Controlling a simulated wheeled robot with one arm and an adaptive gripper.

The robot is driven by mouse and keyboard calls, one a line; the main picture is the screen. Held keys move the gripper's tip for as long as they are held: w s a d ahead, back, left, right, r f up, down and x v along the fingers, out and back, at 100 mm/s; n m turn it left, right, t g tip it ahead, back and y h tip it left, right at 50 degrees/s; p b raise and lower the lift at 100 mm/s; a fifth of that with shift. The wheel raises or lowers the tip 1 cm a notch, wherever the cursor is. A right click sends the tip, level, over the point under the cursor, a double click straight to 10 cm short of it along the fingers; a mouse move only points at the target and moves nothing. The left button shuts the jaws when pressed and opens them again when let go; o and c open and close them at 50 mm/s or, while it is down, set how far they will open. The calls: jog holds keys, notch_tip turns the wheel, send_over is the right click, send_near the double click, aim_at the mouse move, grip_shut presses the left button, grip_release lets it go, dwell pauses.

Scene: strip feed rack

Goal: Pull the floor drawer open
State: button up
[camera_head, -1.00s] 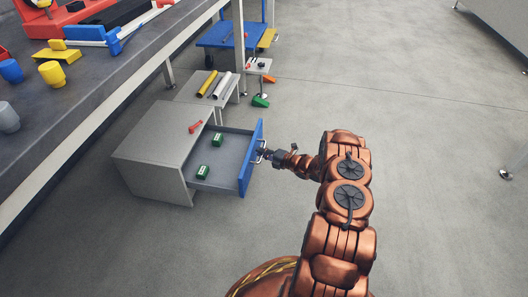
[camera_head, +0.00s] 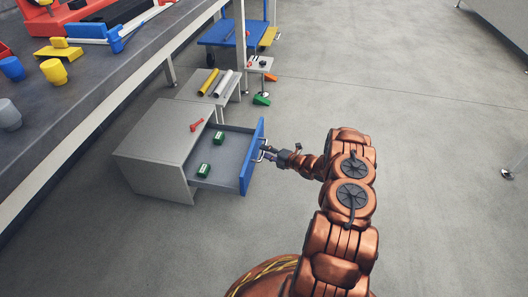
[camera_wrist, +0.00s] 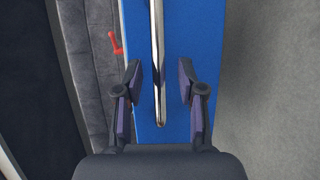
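The floor drawer (camera_head: 228,148) stands well out of its grey cabinet (camera_head: 155,150). Its blue front (camera_head: 248,172) faces right, and two green boxes (camera_head: 204,170) lie inside. A metal bar handle (camera_wrist: 157,60) runs along the blue front in the wrist view. My gripper (camera_head: 266,151) is at the drawer front in the head view. In the wrist view my gripper (camera_wrist: 158,82) has its fingers spread wide, one on each side of the handle, with clear gaps between. It is open and holds nothing.
A low stand (camera_head: 205,98) with yellow and white tubes and a blue cart (camera_head: 230,36) stand behind. The long workbench (camera_head: 60,95) runs along the left. The floor to the right is clear.

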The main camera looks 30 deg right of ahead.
jog(key=v, duration=1)
jog(key=shift+s, duration=0.15)
jog(key=shift+d, duration=0.1)
